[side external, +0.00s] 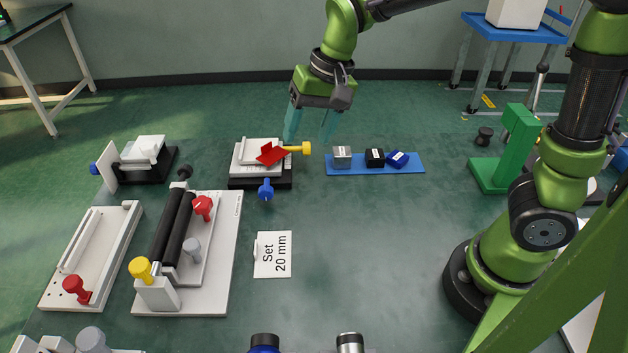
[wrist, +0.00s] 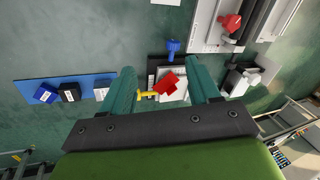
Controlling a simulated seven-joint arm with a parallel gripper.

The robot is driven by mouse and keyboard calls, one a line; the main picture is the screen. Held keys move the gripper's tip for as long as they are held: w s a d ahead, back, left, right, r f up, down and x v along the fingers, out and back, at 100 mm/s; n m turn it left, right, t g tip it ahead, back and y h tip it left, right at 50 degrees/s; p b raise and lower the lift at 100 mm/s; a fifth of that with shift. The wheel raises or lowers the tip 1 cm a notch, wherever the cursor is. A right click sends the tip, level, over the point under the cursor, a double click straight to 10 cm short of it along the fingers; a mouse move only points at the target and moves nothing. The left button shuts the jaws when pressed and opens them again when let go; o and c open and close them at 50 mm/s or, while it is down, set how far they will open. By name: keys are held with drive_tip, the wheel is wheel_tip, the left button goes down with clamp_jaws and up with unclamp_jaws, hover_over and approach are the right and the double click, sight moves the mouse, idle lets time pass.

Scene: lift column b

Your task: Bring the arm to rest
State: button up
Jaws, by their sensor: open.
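My gripper (side external: 310,138) hangs from the green arm with its two teal fingers pointing down and spread apart, nothing between them. The stage has a black base, a red angled piece (side external: 270,154), a yellow knob (side external: 305,148) and a blue knob (side external: 265,190). In the wrist view my gripper (wrist: 163,80) frames the red piece (wrist: 166,83) between its fingers from above. I cannot tell the exact height gap, but no contact shows.
A blue strip (side external: 414,168) carries a grey, a black and a blue block. A roller fixture (side external: 222,270), a white tray (side external: 60,298) and another white-and-black stage (side external: 150,150) lie left. A "Set 20 mm" card (side external: 273,255) lies in front. A green stand (side external: 518,140) is right. Open floor lies centre-right.

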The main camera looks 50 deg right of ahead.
drive_tip(key=s+d+r+t, duration=0.2)
drive_tip(key=s, duration=0.5)
drive_tip(key=s+d+r+n+t, duration=0.1)
drive_tip(key=s+d+r+t, duration=0.1)
drive_tip(key=s, duration=0.4)
drive_tip(key=shift+s+d+r+n+t, duration=0.3)
drive_tip(key=shift+s+d+r+t, duration=0.15)
drive_tip(key=shift+d, duration=0.1)
